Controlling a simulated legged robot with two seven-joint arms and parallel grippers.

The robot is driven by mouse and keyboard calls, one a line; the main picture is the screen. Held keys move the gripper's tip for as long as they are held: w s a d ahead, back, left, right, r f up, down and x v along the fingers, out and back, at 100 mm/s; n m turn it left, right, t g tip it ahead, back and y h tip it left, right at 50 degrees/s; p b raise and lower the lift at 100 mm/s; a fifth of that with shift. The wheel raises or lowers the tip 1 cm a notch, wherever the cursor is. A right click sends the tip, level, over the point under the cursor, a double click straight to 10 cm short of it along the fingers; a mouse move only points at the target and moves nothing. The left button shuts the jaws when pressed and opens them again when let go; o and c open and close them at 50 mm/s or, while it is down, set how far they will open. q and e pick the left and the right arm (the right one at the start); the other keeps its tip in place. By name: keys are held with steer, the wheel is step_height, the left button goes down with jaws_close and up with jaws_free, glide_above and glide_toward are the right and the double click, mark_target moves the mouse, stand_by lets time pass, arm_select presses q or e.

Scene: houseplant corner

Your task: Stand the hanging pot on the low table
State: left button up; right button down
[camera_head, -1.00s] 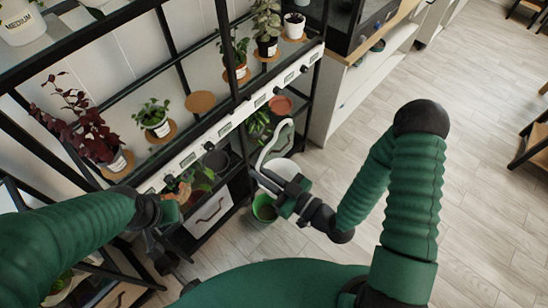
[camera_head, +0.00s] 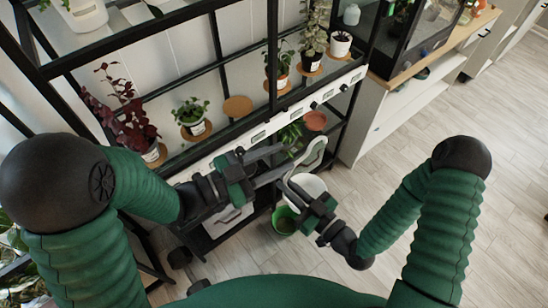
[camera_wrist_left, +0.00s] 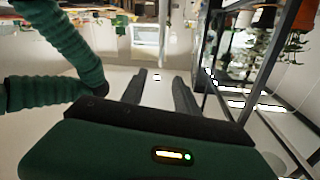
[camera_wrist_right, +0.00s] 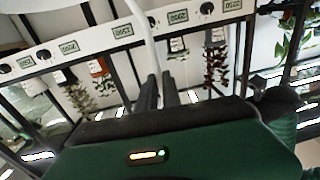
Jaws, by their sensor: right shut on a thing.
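The hanging pot (camera_head: 312,186) is white, with a pale loop-shaped hanger (camera_head: 314,152) rising from it. My right gripper (camera_head: 292,187) is shut on the hanger. In the right wrist view the white strap (camera_wrist_right: 147,45) runs up from between the fingers to a white rim at the top edge. My left gripper (camera_head: 272,164) is open and empty, its fingers close to the hanger's left side in the head view; I cannot tell whether they touch it. The left wrist view shows its fingers (camera_wrist_left: 158,88) apart with nothing between them. I cannot make out the low table.
A black-framed plant shelf (camera_head: 215,130) with several potted plants stands just beyond the grippers. A wooden-topped white cabinet (camera_head: 392,108) stands right of the shelf. Open wooden floor (camera_head: 500,130) lies to the right.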

mark_target(312, 143)
arm_select(q)
steer(key=x, duration=1.1)
steer(key=shift+w+d, duration=0.15)
steer(key=shift+d, duration=0.15)
steer(key=shift+a, duration=0.1)
steer(key=shift+c, duration=0.3)
jaws_close()
steer(key=shift+w, duration=0.1)
